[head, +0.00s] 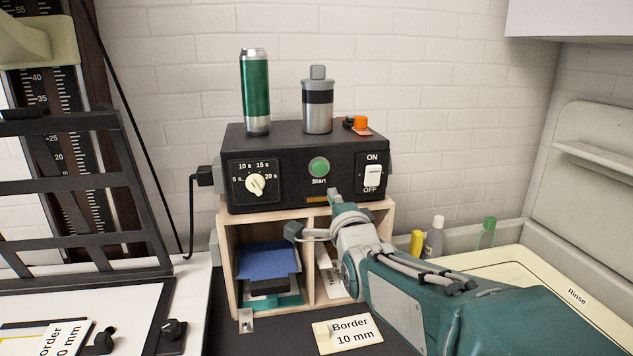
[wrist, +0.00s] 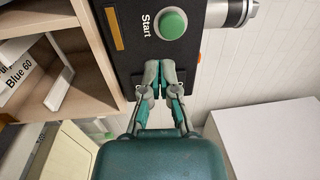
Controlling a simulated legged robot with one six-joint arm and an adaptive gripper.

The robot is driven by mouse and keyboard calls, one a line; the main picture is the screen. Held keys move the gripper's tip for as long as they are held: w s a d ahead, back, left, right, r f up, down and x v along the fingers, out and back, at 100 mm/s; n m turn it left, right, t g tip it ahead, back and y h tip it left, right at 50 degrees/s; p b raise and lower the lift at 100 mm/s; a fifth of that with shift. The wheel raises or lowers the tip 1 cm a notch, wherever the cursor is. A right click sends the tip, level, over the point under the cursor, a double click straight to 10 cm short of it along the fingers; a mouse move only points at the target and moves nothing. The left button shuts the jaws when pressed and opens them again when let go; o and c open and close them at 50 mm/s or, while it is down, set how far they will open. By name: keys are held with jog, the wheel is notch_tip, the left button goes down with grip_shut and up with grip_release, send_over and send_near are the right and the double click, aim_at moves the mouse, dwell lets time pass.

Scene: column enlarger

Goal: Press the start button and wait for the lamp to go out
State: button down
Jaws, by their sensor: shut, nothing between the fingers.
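The black timer box (head: 290,150) stands on a wooden shelf unit. Its round green start button (head: 319,167) is on the front face, above the word "Start"; the button also shows in the wrist view (wrist: 173,24). A dull amber bar (head: 316,199) sits below the label; I cannot tell whether it is the lamp or whether it is lit. My gripper (head: 333,196) is shut and empty, with its tips near the box front, below and right of the button. In the wrist view my fingertips (wrist: 162,66) are just off the button, not visibly touching it.
The white ON/OFF switch (head: 372,176) is right of the button, and the time dial (head: 256,184) is left. A green can (head: 255,92), a grey canister (head: 317,100) and an orange item (head: 359,124) stand on top. The shelf (head: 229,262) is below, the rinse tray (head: 520,262) right.

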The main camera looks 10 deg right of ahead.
aim_at(321, 175)
jog(key=w, duration=0.5)
jog(key=shift+w+a+r, duration=0.25)
jog(key=shift+w+a, duration=0.05)
jog(key=shift+w+d, duration=0.35)
jog(key=shift+w, duration=0.25)
jog(key=shift+a, duration=0.15)
